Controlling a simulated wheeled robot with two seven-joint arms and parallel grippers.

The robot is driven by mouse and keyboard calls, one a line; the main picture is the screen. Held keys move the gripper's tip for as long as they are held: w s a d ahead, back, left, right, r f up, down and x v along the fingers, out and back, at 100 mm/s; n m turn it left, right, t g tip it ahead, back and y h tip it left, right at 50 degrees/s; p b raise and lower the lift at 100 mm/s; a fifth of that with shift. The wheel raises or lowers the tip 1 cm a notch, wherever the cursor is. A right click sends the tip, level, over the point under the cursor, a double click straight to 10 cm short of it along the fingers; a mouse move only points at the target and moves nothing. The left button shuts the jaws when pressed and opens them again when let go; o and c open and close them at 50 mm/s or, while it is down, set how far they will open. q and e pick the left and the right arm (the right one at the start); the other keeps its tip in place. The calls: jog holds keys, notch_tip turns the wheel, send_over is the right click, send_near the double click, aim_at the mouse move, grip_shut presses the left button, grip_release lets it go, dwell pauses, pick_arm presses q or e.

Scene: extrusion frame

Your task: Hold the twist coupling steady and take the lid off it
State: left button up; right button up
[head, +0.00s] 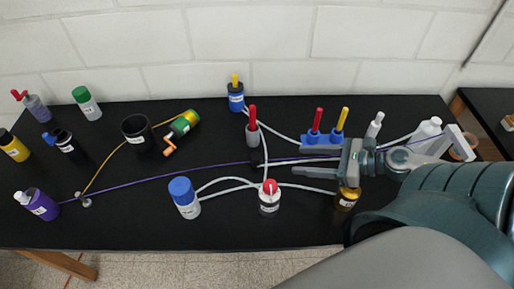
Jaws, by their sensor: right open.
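No label that I can read marks the twist coupling. A white and black cylinder with a red top (269,198) stands near the table's front edge, with pale hoses beside it. A white cylinder with a blue cap (187,205) stands upright to its left, also beside pale hoses. I cannot tell which one is the coupling. My right gripper (300,169) reaches in from the right, its fingers pointing left. It is open, appears empty, and is behind and to the right of the red-topped cylinder. My left gripper is not in view.
The black table (110,220) holds several bottles at the left and a black cup (137,130). A grey cylinder with a red handle (252,130) and a blue block with red and yellow handles (322,140) stand behind. A gold-topped jar (346,199) is below my right wrist. A purple cord crosses the table.

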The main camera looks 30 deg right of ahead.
jog(key=p, duration=0.2)
send_near(259, 157)
jog(key=shift+a+r, duration=0.2)
jog(key=shift+a, duration=0.15)
jog(key=shift+p+x, duration=1.1)
jog(key=shift+x, duration=1)
jog(key=shift+w+a+f, duration=0.3)
jog(key=shift+w+f, duration=0.1)
jog(key=shift+p, duration=0.3)
jog(key=shift+w+a+f+p, duration=0.1)
jog(key=shift+w+a+p, duration=0.05)
jog(key=shift+w+p, duration=0.25)
jog(key=shift+w+a+f+p, duration=0.1)
jog(key=shift+w+a+p, duration=0.1)
jog(key=shift+w+p, duration=0.15)
jog(key=shift+p+x, duration=0.5)
jog(key=shift+x, duration=0.45)
jog(key=shift+w+a+f, duration=0.25)
jog(key=shift+w+f, duration=0.25)
jog(key=shift+w, duration=0.15)
